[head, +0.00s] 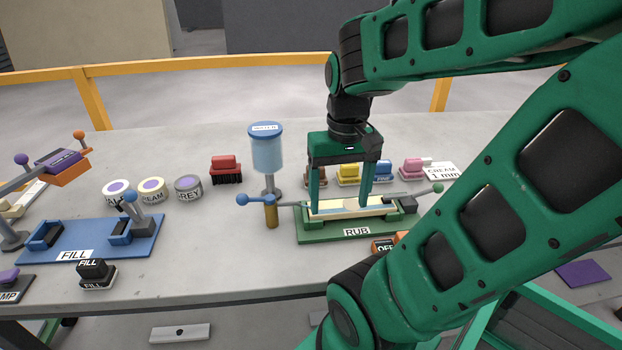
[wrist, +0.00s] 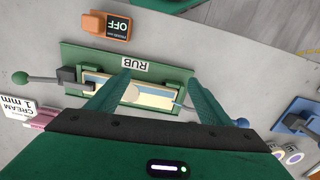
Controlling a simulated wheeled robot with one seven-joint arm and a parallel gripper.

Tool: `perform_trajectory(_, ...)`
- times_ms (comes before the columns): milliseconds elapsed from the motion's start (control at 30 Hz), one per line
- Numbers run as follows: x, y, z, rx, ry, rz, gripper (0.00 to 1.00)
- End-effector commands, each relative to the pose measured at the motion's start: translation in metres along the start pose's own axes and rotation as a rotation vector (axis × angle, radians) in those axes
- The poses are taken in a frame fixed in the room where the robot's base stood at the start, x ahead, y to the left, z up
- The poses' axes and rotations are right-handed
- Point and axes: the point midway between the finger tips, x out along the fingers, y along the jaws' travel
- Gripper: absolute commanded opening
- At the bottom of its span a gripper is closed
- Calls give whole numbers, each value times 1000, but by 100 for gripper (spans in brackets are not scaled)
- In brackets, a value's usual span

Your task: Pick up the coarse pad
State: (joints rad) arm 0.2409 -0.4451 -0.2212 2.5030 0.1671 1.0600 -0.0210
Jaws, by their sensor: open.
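My gripper (head: 339,203) is open and points down over the green RUB station (head: 345,236). Its two fingers stand apart with nothing held between them. In the wrist view the fingertips of my gripper (wrist: 160,82) spread over the station's pale slab. Several small handled blocks stand in a row behind it: a brown one (head: 316,174) partly hidden by a finger, a yellow one (head: 348,174), a blue one (head: 378,172) that seems marked FINE, and a pink one (head: 412,168). I cannot read which is the coarse pad.
A blue-capped water dispenser (head: 267,152) stands left of my gripper. A red brush (head: 226,169) and several labelled round tins (head: 152,190) lie farther left. The blue FILL station (head: 95,245) is at front left. An orange OFF switch box (wrist: 108,25) sits by the RUB station.

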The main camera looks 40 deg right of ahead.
Motion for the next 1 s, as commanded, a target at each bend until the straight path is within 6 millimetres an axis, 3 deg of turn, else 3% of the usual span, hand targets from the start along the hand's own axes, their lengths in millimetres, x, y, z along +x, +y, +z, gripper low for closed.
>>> perform_trajectory(300,-23,-1,-131,60,0,6,73)
perform_trajectory(500,-22,2,-193,77,2,7,73)
perform_trajectory(700,-17,4,-219,83,3,7,73)
perform_trajectory(1000,23,2,-221,80,1,7,73)
